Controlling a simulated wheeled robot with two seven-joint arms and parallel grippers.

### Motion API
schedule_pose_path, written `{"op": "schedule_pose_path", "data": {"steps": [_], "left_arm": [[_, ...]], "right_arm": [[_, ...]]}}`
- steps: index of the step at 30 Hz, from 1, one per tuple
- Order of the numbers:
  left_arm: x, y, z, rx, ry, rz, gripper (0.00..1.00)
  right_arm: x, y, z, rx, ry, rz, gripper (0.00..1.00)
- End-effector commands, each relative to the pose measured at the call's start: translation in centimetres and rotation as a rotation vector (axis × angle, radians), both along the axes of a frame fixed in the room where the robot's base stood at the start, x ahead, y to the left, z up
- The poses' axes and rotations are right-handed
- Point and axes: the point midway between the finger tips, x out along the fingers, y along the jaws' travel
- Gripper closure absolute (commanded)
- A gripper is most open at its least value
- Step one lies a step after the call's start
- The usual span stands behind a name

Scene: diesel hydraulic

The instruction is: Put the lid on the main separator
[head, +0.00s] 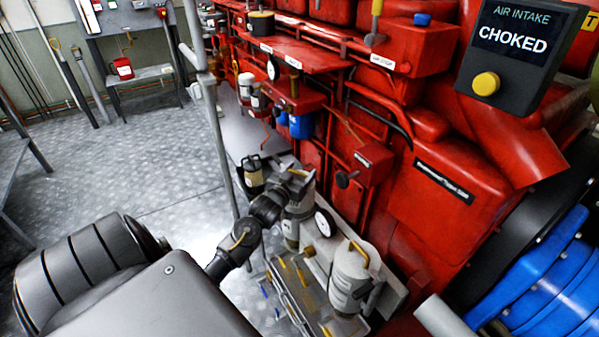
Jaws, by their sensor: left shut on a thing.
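My left gripper (293,186) is at the end of my dark arm, which reaches in from the lower left. It is shut on a grey piece that looks like the lid, right at the top of a pale grey separator body (292,232). The arm and gripper hide part of that body, and I cannot tell whether the lid touches it. A second pale grey separator (350,278) with a yellow part on top stands nearer, to the right. My right gripper is out of view.
A round white gauge (325,223) sits between the separators. A tray (283,301) with yellow-handled items lies in front. A dark canister (252,176) stands left of the gripper. A grey upright post (222,150) and the red engine (440,215) bound the space. Open floor (130,165) is at left.

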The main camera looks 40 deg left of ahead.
Motion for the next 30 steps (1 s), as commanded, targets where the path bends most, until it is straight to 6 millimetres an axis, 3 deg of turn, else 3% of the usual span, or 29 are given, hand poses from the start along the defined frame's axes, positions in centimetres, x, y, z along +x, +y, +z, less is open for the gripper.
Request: {"op": "schedule_pose_path", "data": {"steps": [30], "left_arm": [[-0.01,-0.02,-0.08,0.0,-0.002,0.0,0.84]], "right_arm": [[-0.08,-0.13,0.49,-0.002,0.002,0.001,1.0]]}}
